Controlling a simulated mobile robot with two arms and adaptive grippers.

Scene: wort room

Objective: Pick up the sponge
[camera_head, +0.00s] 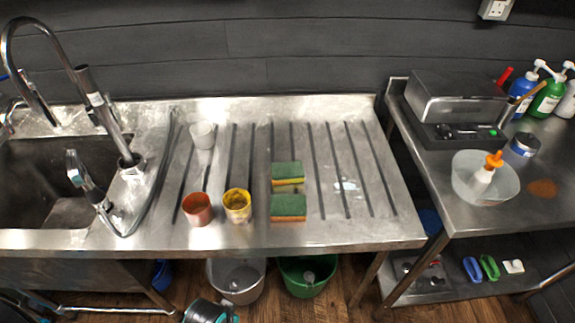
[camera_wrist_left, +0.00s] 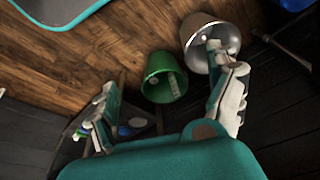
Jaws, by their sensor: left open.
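Two green and yellow sponges lie on the ribbed steel draining board. The far sponge (camera_head: 287,173) is just behind the near sponge (camera_head: 288,207), with a small gap between them. My left gripper (camera_wrist_left: 160,72) is open and empty in the left wrist view, its fingers wide apart, pointing towards the buckets and wooden floor. No sponge shows in that view. A dark and teal part at the bottom edge of the head view looks like part of my left arm, below the draining board and apart from the sponges. My right gripper is not in view.
A red cup (camera_head: 197,209), a yellow cup (camera_head: 237,205) and a white cup (camera_head: 203,134) stand left of the sponges. The board right of them is mostly clear. A green bucket (camera_head: 306,277) and a metal bucket (camera_head: 236,283) stand below. The sink (camera_head: 62,212) is left.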

